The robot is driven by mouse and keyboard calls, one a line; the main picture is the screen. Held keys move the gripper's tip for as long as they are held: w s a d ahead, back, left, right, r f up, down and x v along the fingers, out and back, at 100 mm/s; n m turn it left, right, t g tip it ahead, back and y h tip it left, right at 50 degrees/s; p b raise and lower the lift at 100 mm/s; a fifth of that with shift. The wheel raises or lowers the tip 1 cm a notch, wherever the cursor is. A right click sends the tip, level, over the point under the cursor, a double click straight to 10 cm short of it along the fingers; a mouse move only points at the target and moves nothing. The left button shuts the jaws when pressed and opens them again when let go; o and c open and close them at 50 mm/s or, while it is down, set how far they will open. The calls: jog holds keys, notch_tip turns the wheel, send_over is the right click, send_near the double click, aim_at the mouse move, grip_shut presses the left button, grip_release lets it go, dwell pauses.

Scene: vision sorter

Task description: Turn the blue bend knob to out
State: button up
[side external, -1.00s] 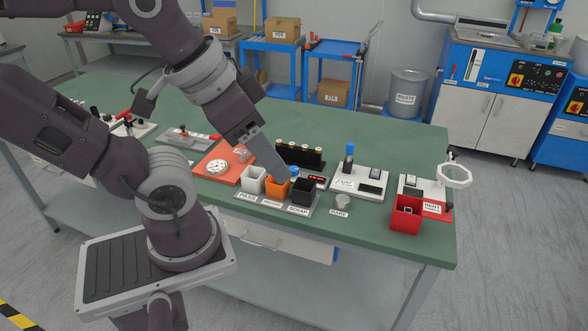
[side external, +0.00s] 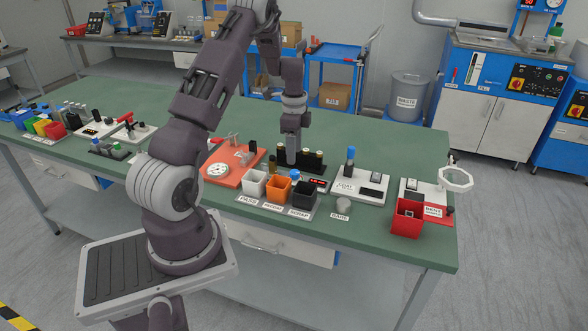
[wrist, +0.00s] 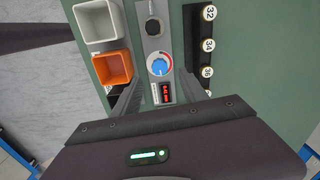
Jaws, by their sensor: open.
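The blue knob (wrist: 159,66) sits on a grey strip, inside a round dial with a red and white scale, in the wrist view. It also shows just behind the bins in the side view (side external: 296,174). A small panel with a red display (wrist: 165,93) is beside it; its digits are hard to read. My gripper (wrist: 157,88) is open and empty, pointing down above the strip, with the knob seen just beyond its fingers. In the side view my gripper (side external: 291,161) hangs upright near the knob; I cannot tell the exact gap.
White (side external: 252,183), orange (side external: 277,188) and black (side external: 303,193) bins stand in front of the knob. A dark block with numbered caps (side external: 317,161) stands close behind. A black knob (wrist: 153,27) shares the strip. Bare green bench (side external: 390,150) lies to the right.

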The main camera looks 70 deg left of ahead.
aim_at(294, 172)
notch_tip(294, 172, down, 7)
jog(key=shift+f, duration=0.1)
grip_shut()
dwell(0.3)
